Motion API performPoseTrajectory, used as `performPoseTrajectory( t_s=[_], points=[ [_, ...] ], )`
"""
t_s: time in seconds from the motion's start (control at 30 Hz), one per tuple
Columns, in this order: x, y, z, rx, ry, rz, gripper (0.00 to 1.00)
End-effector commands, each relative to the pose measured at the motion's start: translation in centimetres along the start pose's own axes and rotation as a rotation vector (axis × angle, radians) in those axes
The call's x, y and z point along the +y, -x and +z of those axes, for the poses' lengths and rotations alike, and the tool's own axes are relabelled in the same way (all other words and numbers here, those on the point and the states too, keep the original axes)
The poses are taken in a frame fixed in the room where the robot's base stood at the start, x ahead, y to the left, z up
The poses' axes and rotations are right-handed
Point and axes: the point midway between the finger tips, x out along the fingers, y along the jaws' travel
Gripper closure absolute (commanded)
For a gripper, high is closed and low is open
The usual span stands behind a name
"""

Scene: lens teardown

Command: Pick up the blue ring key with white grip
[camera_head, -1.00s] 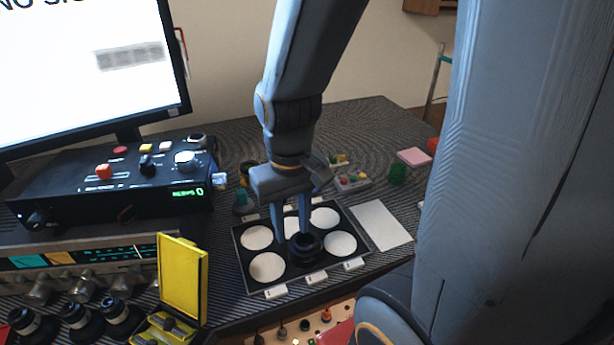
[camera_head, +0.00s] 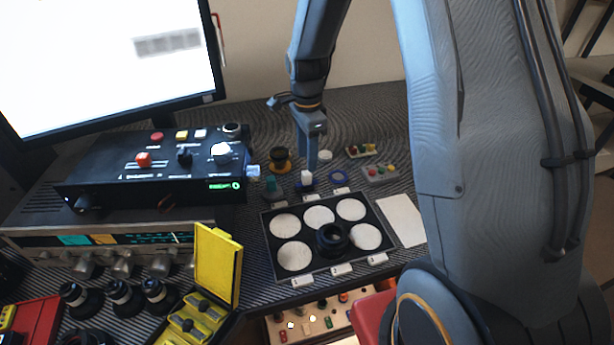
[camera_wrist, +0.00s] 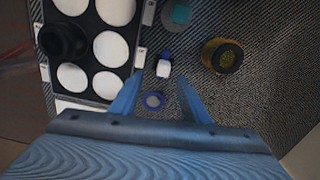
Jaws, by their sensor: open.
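The blue ring key (camera_head: 306,185) has a white grip (camera_head: 307,176) and sits on the bench just behind the tray. In the wrist view the white grip (camera_wrist: 163,70) shows near the fingertips, with its blue part (camera_wrist: 166,55) just above. My gripper (camera_head: 309,163) points down over the key in the head view. In the wrist view my gripper (camera_wrist: 160,80) is open, its two fingers apart with the white grip roughly between their tips. No contact shows, and the height above the key is hard to tell.
A separate blue ring (camera_head: 339,176) lies right of the key. A teal-topped part (camera_head: 270,187) and a black-and-amber part (camera_head: 280,160) stand left. The black tray (camera_head: 275,265) with white discs and a black lens part (camera_head: 332,238) is in front. The yellow case (camera_head: 217,265) stands open.

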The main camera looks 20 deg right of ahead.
Motion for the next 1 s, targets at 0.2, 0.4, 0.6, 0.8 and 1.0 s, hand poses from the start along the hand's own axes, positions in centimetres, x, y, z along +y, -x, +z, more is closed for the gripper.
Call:
performPoseTrajectory(
  t_s=[0.2,0.4,0.6,0.8,1.0],
  points=[
    [-1.1,-1.1,-0.1,0.0,-0.105,0.003,0.58],
    [-1.1,-3.1,-0.1,0.0,-0.106,0.002,0.58],
    [-0.8,-4.9,-0.1,0.0,-0.105,0.005,0.58],
    [-0.7,-7.4,-0.1,0.0,-0.104,0.002,0.58],
    [-0.8,-8.3,-0.2,0.0,-0.104,0.0,0.58]
  ],
)
